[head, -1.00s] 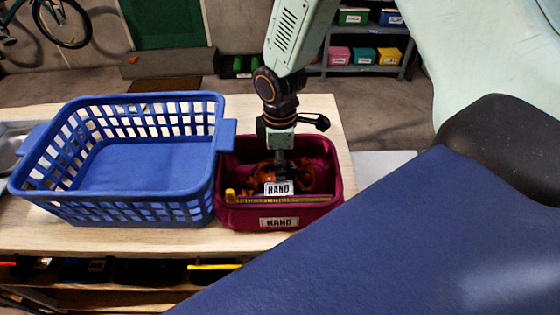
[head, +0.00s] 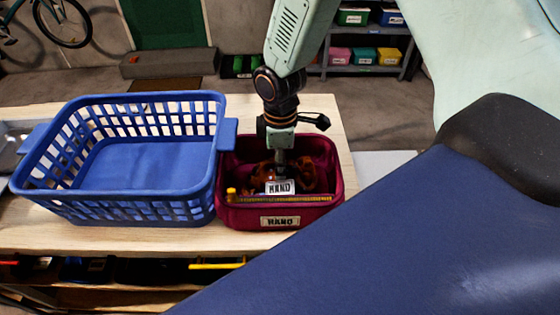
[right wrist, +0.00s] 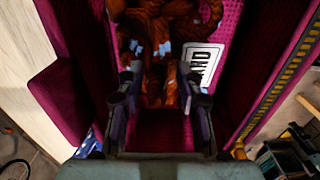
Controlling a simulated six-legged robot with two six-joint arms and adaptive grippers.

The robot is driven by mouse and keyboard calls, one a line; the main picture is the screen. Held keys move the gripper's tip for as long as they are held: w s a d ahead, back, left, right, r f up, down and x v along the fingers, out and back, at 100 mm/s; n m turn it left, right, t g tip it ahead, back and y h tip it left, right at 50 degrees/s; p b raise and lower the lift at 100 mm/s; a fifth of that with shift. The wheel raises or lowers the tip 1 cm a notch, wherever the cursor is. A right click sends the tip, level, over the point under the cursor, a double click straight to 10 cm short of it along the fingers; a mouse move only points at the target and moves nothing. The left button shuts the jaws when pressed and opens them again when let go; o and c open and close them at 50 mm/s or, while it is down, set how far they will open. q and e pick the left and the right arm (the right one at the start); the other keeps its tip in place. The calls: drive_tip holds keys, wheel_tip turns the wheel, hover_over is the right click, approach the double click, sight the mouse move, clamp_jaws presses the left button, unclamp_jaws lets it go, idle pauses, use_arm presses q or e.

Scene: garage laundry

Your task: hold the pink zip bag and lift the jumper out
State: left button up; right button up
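The pink zip bag (head: 236,215) is a deep magenta open-topped bag on the wooden table, with a HAND label on its front and a yellow zip along its near rim. The rust-orange jumper (head: 307,178) lies bunched inside it; in the right wrist view the jumper (right wrist: 160,28) shows beyond my fingers. My right gripper (head: 281,168) points straight down into the bag. In the right wrist view its fingers (right wrist: 165,84) stand apart, with some orange knit reaching between the tips; it does not look clamped. My left gripper is not in view.
A blue slatted laundry basket (head: 150,212) stands on the table close against the bag's left side. Bare table (head: 110,238) shows in front of the basket. Shelves with coloured bins (head: 352,56) stand at the back.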

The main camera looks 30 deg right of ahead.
drive_tip(key=shift+o, duration=0.6)
drive_tip(key=shift+w+r, duration=0.1)
wheel_tip(320, 180, up, 12)
drive_tip(key=shift+f, duration=0.2)
